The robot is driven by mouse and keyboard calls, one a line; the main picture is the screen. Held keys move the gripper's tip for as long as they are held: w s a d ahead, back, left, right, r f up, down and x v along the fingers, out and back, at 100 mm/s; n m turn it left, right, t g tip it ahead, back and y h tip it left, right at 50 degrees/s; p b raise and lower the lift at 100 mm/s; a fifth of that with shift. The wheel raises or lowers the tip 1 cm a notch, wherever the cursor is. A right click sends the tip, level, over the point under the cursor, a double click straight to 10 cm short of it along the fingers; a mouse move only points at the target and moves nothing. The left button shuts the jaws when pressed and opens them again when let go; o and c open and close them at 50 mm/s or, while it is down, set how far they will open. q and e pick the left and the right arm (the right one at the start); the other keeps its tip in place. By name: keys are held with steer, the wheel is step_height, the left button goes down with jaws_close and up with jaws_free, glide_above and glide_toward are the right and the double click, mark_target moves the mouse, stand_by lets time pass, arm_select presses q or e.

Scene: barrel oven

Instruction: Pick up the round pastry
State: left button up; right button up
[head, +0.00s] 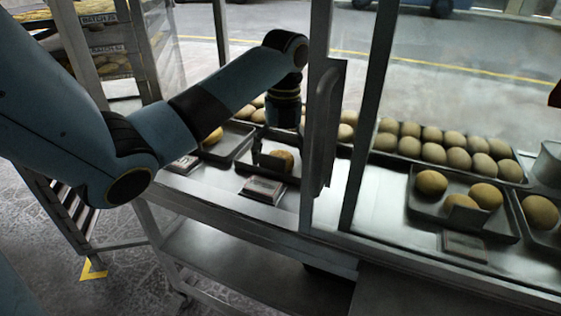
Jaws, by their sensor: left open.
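My left arm reaches in from the left, and its wrist points down into the glass display case. My left gripper (276,147) is open, low over a tray behind the door frame; its fingers are small and dark. A round golden-brown pastry (284,159) sits on that tray (243,160), just below the gripper and partly hidden. I cannot tell whether the fingers touch it. Other round pastries (431,182) sit on a tray in the right part of the case. My right gripper is not in view.
A metal door frame with a vertical handle (321,130) stands just right of my left wrist. A long tray (518,172) of several round buns lies at the back right. A small price sign (263,190) stands at the front. A rack (110,50) stands at the left.

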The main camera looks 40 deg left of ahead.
mark_target(279, 152)
arm_select(q)
steer(key=c, duration=1.3)
steer(key=shift+o, duration=0.2)
step_height(279, 152, up, 6)
steer(key=shift+f+p, duration=0.1)
steer(key=shift+p, duration=1.05)
step_height(279, 152, up, 3)
steer(key=shift+r+p, duration=0.15)
steer(key=shift+p, duration=0.95)
steer(key=shift+r+p, duration=0.35)
steer(key=shift+p, duration=0.05)
steer(key=shift+r, duration=0.15)
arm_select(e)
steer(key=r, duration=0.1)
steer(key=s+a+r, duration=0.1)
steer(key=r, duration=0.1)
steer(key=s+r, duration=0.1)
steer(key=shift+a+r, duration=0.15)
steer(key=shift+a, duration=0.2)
